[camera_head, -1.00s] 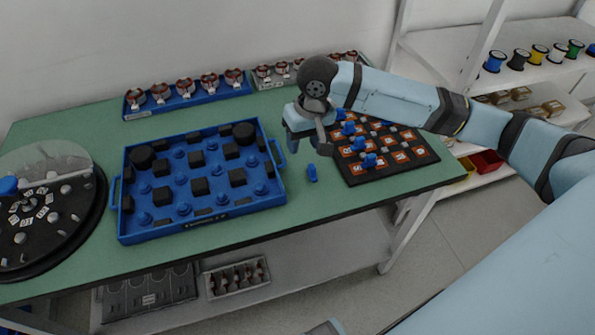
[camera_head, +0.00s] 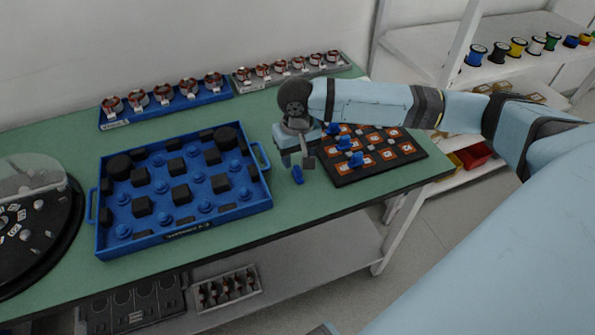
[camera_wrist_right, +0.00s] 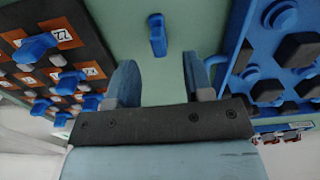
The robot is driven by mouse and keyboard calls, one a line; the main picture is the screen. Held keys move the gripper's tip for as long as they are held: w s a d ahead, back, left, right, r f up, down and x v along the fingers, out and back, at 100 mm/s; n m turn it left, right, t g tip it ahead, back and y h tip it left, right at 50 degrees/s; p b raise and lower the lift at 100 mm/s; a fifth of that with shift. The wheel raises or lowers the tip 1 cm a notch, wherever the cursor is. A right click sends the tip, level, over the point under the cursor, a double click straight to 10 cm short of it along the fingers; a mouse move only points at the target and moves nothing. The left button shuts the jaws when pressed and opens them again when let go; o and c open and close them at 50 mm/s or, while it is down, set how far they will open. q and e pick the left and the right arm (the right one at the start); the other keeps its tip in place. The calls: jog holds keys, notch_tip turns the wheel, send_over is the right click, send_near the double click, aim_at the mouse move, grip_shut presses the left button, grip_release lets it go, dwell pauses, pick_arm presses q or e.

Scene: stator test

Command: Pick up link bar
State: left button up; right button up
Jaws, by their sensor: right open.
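A small blue piece, which looks like the link bar (camera_head: 298,174), lies alone on the green table between the blue tray and the black board. My right gripper (camera_head: 296,160) is just above and behind it, pointing down. In the right wrist view the two fingers (camera_wrist_right: 160,78) are spread apart with nothing between them. The blue link bar (camera_wrist_right: 157,36) shows there ahead of the fingertips, roughly centred on the gap and apart from them. My left gripper is not in view.
The blue tray (camera_head: 186,234) with black blocks and blue knobs is left of the gripper. The black board (camera_head: 350,180) with orange labels and blue pieces is close on its right. Racks of copper-wound parts (camera_head: 163,104) line the back. The green table (camera_head: 300,205) is clear in front.

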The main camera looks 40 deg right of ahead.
aim_at(298, 168)
notch_tip(298, 168, down, 4)
jog(key=shift+s+f+b, duration=0.1)
jog(key=shift+f+b, duration=0.15)
jog(key=shift+b, duration=0.1)
grip_shut()
jog(key=shift+r, duration=0.15)
